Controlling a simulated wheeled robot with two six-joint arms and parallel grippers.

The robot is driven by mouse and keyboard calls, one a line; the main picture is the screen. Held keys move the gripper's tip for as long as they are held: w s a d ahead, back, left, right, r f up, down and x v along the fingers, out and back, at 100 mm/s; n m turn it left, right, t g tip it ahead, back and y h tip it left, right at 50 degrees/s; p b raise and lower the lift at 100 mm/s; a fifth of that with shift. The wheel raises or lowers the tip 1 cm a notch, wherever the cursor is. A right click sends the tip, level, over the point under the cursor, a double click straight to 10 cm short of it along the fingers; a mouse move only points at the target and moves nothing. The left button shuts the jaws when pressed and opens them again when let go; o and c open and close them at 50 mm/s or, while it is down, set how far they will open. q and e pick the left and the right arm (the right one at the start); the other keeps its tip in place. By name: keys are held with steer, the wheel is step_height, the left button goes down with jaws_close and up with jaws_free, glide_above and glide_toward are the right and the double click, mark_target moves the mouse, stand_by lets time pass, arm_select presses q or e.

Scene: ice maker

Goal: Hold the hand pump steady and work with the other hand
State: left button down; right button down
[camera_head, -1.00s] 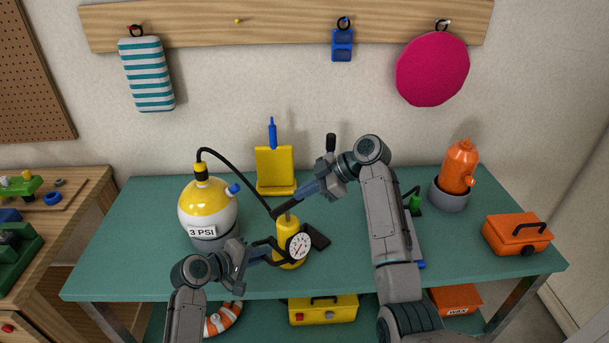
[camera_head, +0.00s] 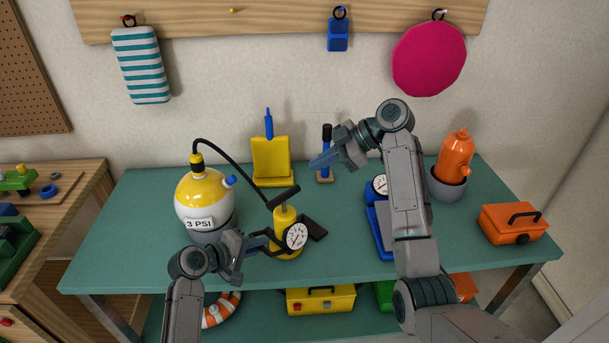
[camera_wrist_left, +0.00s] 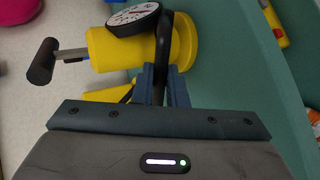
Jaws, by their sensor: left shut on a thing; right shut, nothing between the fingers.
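The yellow hand pump (camera_head: 284,220) stands on the green table with a round white gauge (camera_head: 296,236) and a black T-handle (camera_head: 284,197) above its body. In the left wrist view the pump (camera_wrist_left: 110,52) lies sideways in the picture, its rod showing between body and handle (camera_wrist_left: 42,61). My left gripper (camera_head: 264,243) is shut on the pump's black side grip (camera_wrist_left: 160,85). My right gripper (camera_head: 318,162) is shut and empty, above and right of the T-handle, apart from it. A black hose (camera_head: 233,163) joins the pump to a yellow-white buoy (camera_head: 205,200) reading "3 PSI".
A yellow stand (camera_head: 271,160) and a blue-handled tool (camera_head: 326,155) are behind. A blue device with a gauge (camera_head: 380,185) is partly hidden by my right arm. An orange toolbox (camera_head: 512,223) is at right.

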steer(key=d+r, duration=0.3)
steer(key=r, duration=0.7)
steer(key=shift+s+d, duration=0.2)
steer(key=shift+d, duration=0.2)
stand_by(0.6)
steer(key=c, duration=1.6)
jaws_free()
steer(key=shift+f, duration=0.2)
steer(key=o, duration=0.3)
step_height(320, 180, down, 10)
steer(key=a+m+t+y, duration=0.1)
steer(key=m+t+y, duration=0.1)
steer(key=m, duration=0.9)
steer(key=shift+s+r, duration=0.25)
steer(key=m+t+y, duration=0.2)
steer(key=m+t, duration=0.2)
steer(key=m, duration=1)
glide_toward(296, 192)
steer(key=x, duration=1.1)
steer(key=shift+w+a+f, duration=0.1)
steer(key=shift+a, duration=0.05)
